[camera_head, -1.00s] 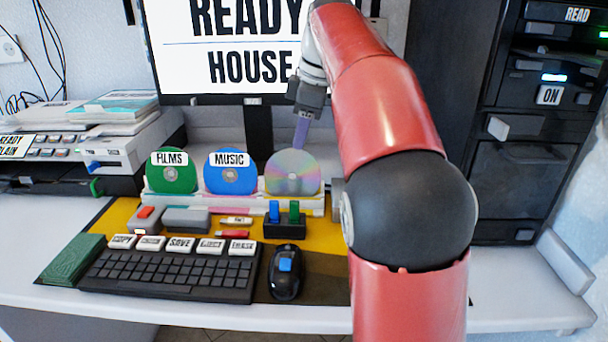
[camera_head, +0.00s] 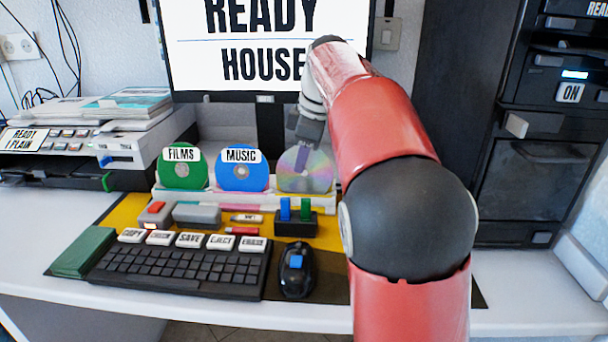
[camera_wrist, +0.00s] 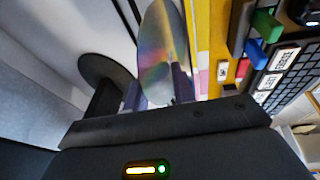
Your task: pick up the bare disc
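The bare disc (camera_head: 318,172), silvery with rainbow sheen and no label, stands upright in the right slot of the white rack (camera_head: 232,199). My gripper (camera_head: 302,160) reaches down to it from above, and a purplish finger covers part of its upper face. In the wrist view the disc (camera_wrist: 160,45) shows between the two fingers of my gripper (camera_wrist: 157,75), which are apart with a gap around its edge. The gripper looks open; contact with the disc cannot be made out. The green FILMS disc (camera_head: 183,174) and blue MUSIC disc (camera_head: 241,177) stand to the left.
The monitor (camera_head: 262,45) stands close behind the rack. In front are a black holder with blue and green pieces (camera_head: 295,223), a keyboard (camera_head: 185,268) and a mouse (camera_head: 296,270). A dark cabinet (camera_head: 540,130) stands at the right.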

